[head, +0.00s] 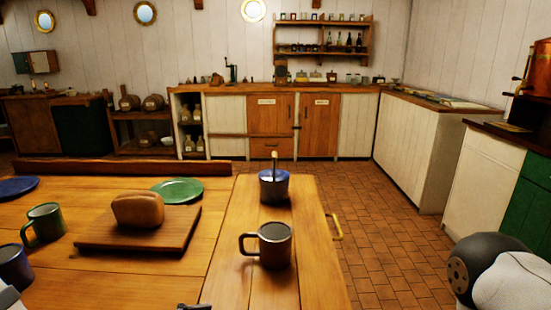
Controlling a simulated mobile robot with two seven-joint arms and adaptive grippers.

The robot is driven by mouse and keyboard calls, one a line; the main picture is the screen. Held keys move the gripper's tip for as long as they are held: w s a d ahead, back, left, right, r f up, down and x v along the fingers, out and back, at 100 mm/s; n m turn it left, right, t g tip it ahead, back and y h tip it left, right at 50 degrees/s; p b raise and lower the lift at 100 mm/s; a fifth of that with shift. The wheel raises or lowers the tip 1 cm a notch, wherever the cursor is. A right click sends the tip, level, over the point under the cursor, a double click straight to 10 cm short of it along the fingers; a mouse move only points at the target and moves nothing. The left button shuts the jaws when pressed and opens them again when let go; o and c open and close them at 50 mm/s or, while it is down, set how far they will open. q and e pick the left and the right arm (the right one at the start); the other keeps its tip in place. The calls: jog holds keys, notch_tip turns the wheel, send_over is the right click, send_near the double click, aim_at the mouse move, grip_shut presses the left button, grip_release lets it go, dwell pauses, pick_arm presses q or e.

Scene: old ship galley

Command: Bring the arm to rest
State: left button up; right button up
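At the bottom left edge a small pale part of my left arm shows. A small dark tip (195,306) at the bottom edge looks like the end of my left gripper. Too little of it shows to tell whether it is open or shut. At the lower right a white and dark grey link of my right arm stands beside the table, over the tiled floor. My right gripper is out of view.
The wooden table (130,290) bears a brown mug (275,245), a blue pot (273,188), a loaf (138,210) on a board (185,232), a green plate (178,190), a blue plate (17,187), a green mug (44,222) and a blue mug (14,266). Tiled floor right is clear.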

pick_arm(q)
jog(key=s+a+f+n+g+y, duration=0.3)
jog(key=s+f, duration=0.2)
jog(key=f, duration=0.6)
jog(key=s+a+f+n+g+y, duration=0.1)
jog(key=s+a+f+g, duration=0.1)
jog(key=s, duration=0.5)
jog(key=s+a+f+n+g+y, duration=0.2)
jog(key=s+a+f, duration=0.3)
jog(key=s, duration=0.3)
jog(key=s+a+f+n+g+y, duration=0.2)
jog(key=s+a+f+g, duration=0.1)
jog(key=s, duration=0.4)
jog(key=shift+s+a+f, duration=0.3)
jog(key=shift+a+f, duration=0.1)
jog(key=shift+f, duration=0.45)
